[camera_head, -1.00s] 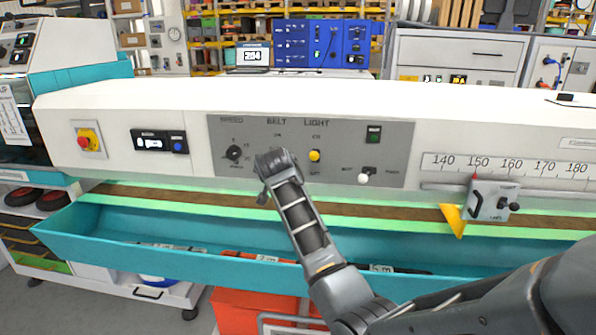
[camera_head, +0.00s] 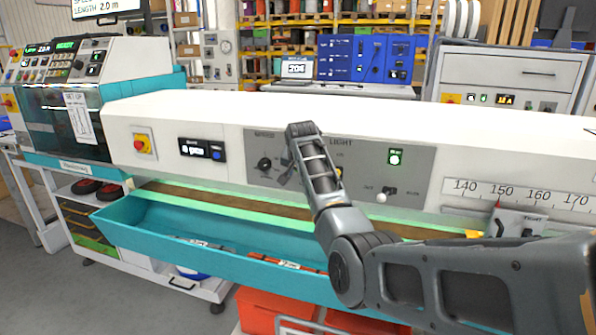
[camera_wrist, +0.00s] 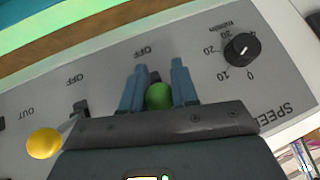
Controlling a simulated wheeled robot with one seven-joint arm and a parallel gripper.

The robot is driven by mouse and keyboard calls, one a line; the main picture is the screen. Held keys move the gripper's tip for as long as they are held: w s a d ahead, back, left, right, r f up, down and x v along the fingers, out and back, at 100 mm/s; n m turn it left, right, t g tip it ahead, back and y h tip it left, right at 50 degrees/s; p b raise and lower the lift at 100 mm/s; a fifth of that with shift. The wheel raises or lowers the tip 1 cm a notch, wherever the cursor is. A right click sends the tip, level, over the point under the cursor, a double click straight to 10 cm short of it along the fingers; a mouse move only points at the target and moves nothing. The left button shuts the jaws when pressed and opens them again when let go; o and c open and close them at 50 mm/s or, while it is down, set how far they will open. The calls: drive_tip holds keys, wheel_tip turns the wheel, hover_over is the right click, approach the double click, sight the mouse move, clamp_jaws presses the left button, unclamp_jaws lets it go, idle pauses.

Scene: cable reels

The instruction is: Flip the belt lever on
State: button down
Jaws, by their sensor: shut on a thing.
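In the wrist view my gripper (camera_wrist: 157,82) is shut on the green knob (camera_wrist: 159,96) of the belt lever, with a blue finger on each side. The picture is upside down to the panel; the knob lies away from the OFF print, on the panel's upper side. In the head view my gripper (camera_head: 290,160) is in front of the grey control panel (camera_head: 362,160), below its top edge, and hides the belt lever and the BELT label. The green run light (camera_head: 395,157) on the panel is lit.
The yellow light lever knob (camera_wrist: 44,143) is close beside my gripper, and the black speed dial (camera_wrist: 242,50) is on the other side. A white-knobbed lever (camera_head: 382,197) is further right. A teal trough (camera_head: 205,235) runs below the panel.

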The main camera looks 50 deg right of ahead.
idle(0.3)
drive_tip(key=c, duration=0.9)
unclamp_jaws()
drive_tip(key=shift+o, duration=0.2)
drive_tip(key=v, duration=0.7)
drive_tip(key=shift+s+r+b, duration=0.2)
drive_tip(key=shift+r+b, duration=0.1)
drive_tip(key=shift+b, duration=0.15)
drive_tip(key=shift+a, duration=0.15)
